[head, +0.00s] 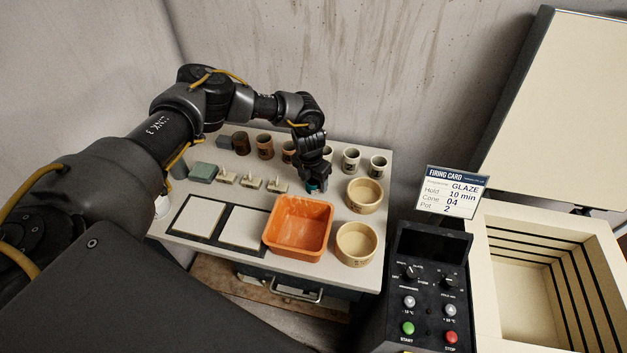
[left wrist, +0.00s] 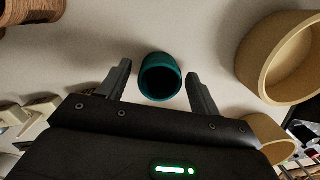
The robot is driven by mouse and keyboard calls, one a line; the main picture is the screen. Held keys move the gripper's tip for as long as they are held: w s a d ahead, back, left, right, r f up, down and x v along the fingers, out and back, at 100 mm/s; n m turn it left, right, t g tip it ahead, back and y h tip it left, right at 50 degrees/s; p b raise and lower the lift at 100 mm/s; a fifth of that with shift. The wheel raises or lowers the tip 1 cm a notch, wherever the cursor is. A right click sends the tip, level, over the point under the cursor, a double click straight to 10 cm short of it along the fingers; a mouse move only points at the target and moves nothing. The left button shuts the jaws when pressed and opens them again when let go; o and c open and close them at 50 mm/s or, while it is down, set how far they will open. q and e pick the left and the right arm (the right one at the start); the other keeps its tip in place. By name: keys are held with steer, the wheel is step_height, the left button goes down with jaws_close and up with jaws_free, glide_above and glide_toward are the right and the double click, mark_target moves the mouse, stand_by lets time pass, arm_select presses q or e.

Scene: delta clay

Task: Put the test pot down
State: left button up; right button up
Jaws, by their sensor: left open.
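A small teal pot (left wrist: 160,78), which I take for the test pot, stands on the worktop in the left wrist view. In the head view only a sliver of it (head: 313,188) shows; my gripper hides the rest. My left gripper (head: 318,183) is open and points down at the pot. In the left wrist view, the two fingers of the gripper (left wrist: 160,83) are on either side of the pot, with gaps between them and its wall. My right gripper is not in view.
An orange tub (head: 300,257) and two tan bowls (head: 355,246) (head: 364,198) stand near the pot on the worktop (head: 245,261). Several small cups line the back. Two white tiles (head: 198,216) (head: 244,228) lie front left. A control box (head: 430,290) and open kiln (head: 530,285) are at right.

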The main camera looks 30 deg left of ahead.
arm_select(q)
step_height(320, 180, up, 12)
steer(key=s+b, duration=0.1)
steer(key=b, duration=0.1)
steer(key=shift+s+f, duration=0.15)
steer(key=shift+s, duration=0.05)
steer(key=shift+a, duration=0.1)
